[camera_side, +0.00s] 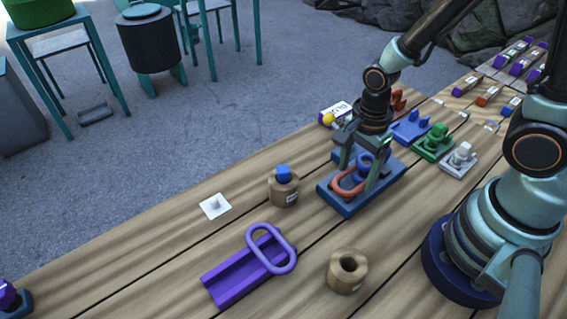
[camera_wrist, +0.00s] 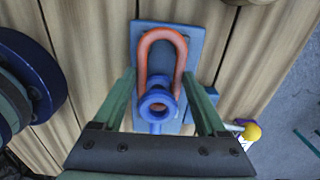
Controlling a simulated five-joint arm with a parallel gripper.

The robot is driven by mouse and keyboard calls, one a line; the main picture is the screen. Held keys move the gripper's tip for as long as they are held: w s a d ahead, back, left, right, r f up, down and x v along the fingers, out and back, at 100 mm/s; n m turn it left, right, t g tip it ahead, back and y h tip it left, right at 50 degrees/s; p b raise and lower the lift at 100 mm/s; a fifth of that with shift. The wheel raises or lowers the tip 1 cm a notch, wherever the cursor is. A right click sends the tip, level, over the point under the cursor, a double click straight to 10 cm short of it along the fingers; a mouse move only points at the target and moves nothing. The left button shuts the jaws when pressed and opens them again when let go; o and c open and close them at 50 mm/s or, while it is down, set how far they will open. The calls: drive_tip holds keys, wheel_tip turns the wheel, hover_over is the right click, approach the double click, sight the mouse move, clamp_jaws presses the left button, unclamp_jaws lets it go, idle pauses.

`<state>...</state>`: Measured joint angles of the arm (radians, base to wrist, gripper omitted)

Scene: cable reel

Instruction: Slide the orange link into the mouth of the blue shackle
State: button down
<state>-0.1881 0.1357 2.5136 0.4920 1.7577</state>
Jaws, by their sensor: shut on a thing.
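The orange link (camera_side: 347,190) is a long rounded loop lying low over a blue base plate (camera_side: 341,208). In the wrist view its curved far end (camera_wrist: 162,35) is clear, while its near end is hidden behind the blue shackle. The blue shackle (camera_side: 363,163) stands on the plate, and in the wrist view it appears as blue rings (camera_wrist: 157,103) between the link's two sides. My gripper (camera_side: 359,178) points down over the plate. Its green fingers (camera_wrist: 160,77) are shut on the link's two long sides. The shackle's mouth is not clearly visible.
A wooden block with a blue peg (camera_side: 284,187), a purple tray (camera_side: 232,281) with a purple loop (camera_side: 271,248), and a holed wooden block (camera_side: 347,271) stand nearby. Blue (camera_side: 411,128), green (camera_side: 434,143) and grey (camera_side: 460,158) fixtures stand behind.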

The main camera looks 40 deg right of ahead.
unclamp_jaws()
drive_tip(key=shift+r, duration=0.1)
drive_tip(key=w+d+r+n+t, duration=0.1)
drive_tip(key=d+r+n+t, duration=0.1)
drive_tip(key=r+n, duration=0.7)
drive_tip(key=w+d+r+n+t, duration=0.1)
drive_tip(key=d+r+n+t, duration=0.2)
drive_tip(key=r+n, duration=0.6)
wheel_tip(320, 180, up, 2)
drive_tip(key=shift+w+r+t, duration=0.1)
drive_tip(key=shift+w+t, duration=0.2)
drive_tip(key=shift+w, duration=0.05)
